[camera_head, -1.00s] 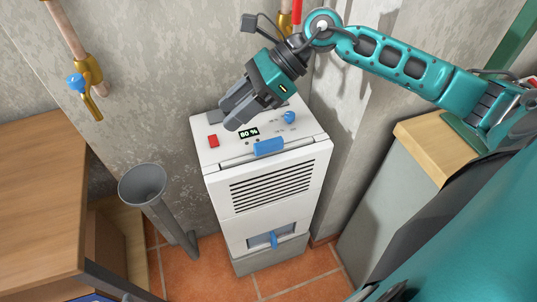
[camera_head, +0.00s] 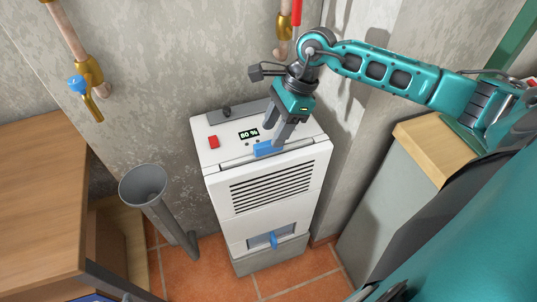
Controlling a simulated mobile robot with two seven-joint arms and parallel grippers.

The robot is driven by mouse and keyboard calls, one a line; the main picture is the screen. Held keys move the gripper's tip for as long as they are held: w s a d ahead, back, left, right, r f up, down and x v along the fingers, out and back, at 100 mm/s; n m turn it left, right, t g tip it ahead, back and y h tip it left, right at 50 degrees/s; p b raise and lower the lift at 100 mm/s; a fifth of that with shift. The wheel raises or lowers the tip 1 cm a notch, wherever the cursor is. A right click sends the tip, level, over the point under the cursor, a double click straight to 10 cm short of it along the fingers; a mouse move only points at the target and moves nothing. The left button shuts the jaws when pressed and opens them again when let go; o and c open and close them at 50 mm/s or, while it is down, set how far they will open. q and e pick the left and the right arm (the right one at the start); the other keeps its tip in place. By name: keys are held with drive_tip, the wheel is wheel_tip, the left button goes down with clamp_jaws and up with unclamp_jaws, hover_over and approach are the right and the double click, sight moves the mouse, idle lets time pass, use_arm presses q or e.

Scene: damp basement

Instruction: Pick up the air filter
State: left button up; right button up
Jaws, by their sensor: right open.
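A white dehumidifier (camera_head: 222,165) stands on the floor against the wall. A blue tab (camera_head: 263,149) sits at the front edge of its top, on a narrow white strip above the slatted front. I take this tab to be the handle of the air filter; the rest of the filter is not visible. My right gripper (camera_head: 281,144) points down, with its open fingers at the right end of the blue tab. I cannot tell whether they touch it. My left gripper is not in view.
The top carries a red switch (camera_head: 213,142) and an "80 %" display (camera_head: 249,133). A blue-handled drawer (camera_head: 274,240) is low on the front. A grey funnel pipe (camera_head: 143,184) and wooden table (camera_head: 38,195) stand left, a wood-topped cabinet (camera_head: 432,150) right.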

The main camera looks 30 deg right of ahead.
sight(263, 150)
drive_tip(key=x, duration=0.4)
drive_tip(key=shift+d+f, duration=0.2)
drive_tip(key=shift+f, duration=0.15)
drive_tip(key=shift+c, duration=0.2)
clamp_jaws()
